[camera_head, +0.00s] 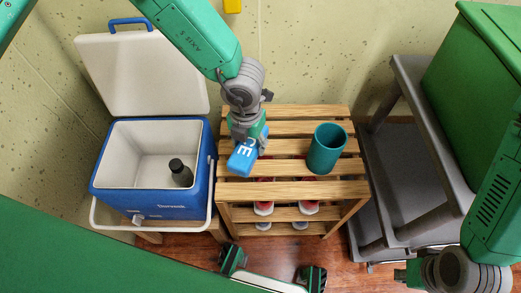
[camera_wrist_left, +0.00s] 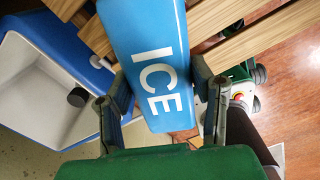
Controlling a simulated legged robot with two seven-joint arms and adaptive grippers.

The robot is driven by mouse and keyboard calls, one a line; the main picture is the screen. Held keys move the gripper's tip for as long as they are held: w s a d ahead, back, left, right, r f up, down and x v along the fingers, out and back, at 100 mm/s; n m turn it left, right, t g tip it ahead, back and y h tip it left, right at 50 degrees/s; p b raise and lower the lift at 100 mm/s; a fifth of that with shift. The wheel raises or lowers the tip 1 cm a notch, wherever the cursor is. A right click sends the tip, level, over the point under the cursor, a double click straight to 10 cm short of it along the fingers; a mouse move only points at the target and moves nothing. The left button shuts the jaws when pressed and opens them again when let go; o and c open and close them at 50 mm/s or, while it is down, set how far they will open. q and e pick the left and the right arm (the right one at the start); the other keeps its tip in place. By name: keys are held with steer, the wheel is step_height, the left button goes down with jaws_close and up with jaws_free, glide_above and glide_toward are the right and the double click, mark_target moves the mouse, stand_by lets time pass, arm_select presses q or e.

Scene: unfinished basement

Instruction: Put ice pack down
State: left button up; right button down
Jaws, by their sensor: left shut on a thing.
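The blue ice pack (camera_head: 243,157) with white "ICE" letters is in my left gripper (camera_head: 246,132), over the left part of the slatted wooden rack (camera_head: 285,188). In the left wrist view, the ice pack (camera_wrist_left: 150,60) sits between the two fingers of my left gripper (camera_wrist_left: 160,108), which are shut on it. I cannot tell whether the pack touches the slats. My right gripper (camera_head: 408,274) shows at the lower right edge of the head view, far from the pack; its finger state is unclear.
An open blue cooler (camera_head: 150,205) stands left of the rack, with a dark bottle (camera_head: 181,173) inside and its white lid (camera_head: 140,75) raised. A teal cup (camera_head: 326,148) stands on the rack's right side. A grey shelf unit (camera_head: 425,150) is further right. Rack slats between are clear.

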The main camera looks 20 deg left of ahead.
mark_target(248, 143)
arm_select(q)
step_height(248, 143, down, 4)
steer(key=shift+w+b, duration=0.15)
steer(key=shift+b, duration=0.3)
step_height(248, 143, down, 3)
steer(key=shift+r+b, duration=0.1)
steer(key=shift+b, duration=0.35)
steer(key=o, duration=1.4)
steer(key=shift+o, duration=0.2)
step_height(248, 143, up, 12)
steer(key=p, duration=0.3)
steer(key=shift+a, duration=0.1)
